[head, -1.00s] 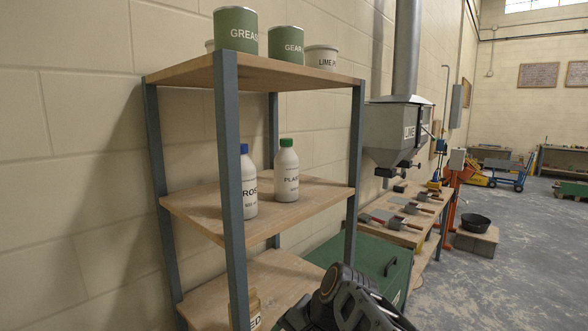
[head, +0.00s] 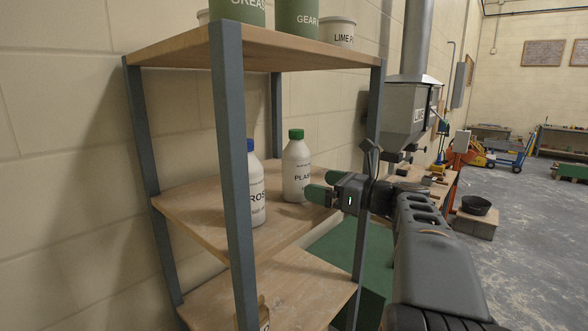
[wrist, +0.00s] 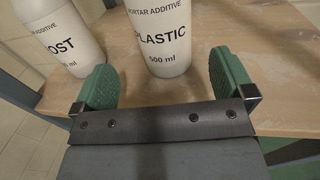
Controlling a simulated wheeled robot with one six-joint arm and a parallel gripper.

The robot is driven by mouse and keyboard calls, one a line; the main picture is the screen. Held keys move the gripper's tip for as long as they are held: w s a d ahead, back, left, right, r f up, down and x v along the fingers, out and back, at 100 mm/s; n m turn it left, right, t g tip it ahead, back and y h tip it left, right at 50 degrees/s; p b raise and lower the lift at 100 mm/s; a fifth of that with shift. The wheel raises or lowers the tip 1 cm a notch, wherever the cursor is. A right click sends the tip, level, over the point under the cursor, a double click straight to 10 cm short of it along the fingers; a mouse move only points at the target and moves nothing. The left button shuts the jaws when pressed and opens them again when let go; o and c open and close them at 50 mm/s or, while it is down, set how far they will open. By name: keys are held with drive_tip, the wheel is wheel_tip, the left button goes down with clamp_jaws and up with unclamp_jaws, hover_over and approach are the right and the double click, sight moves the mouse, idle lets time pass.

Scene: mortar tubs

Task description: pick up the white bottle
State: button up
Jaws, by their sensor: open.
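Two white bottles stand upright on the middle wooden shelf. One has a green cap and a label starting "PLAS" (head: 296,168); in the wrist view it reads "PLASTIC" (wrist: 160,50). The other has a blue cap and a label ending "ROS" (head: 257,190), partly behind the front post; in the wrist view it reads "OST" (wrist: 62,32) at the left. My gripper (head: 318,186) is open at the shelf's right side, its green fingers pointing at the green-capped bottle. In the wrist view the fingers (wrist: 160,82) are spread, with that bottle ahead between them, not gripped.
Grey shelf posts (head: 234,170) stand around the shelf (head: 205,207); the right front post (head: 372,130) is close to my arm. Green tins (head: 297,16) and a lime tub (head: 337,32) stand on the top board. A green cabinet (head: 350,250) lies beyond.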

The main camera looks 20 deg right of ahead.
sight(297, 177)
drive_tip(key=shift+x, duration=1.2)
drive_tip(key=shift+p+x, duration=0.95)
drive_tip(key=shift+x, duration=1.75)
drive_tip(key=shift+w+d+r, duration=0.1)
drive_tip(key=shift+d, duration=0.1)
drive_tip(key=shift+c, duration=0.2)
drive_tip(key=c, duration=1.2)
drive_tip(key=shift+c, duration=0.5)
drive_tip(key=shift+r, duration=0.1)
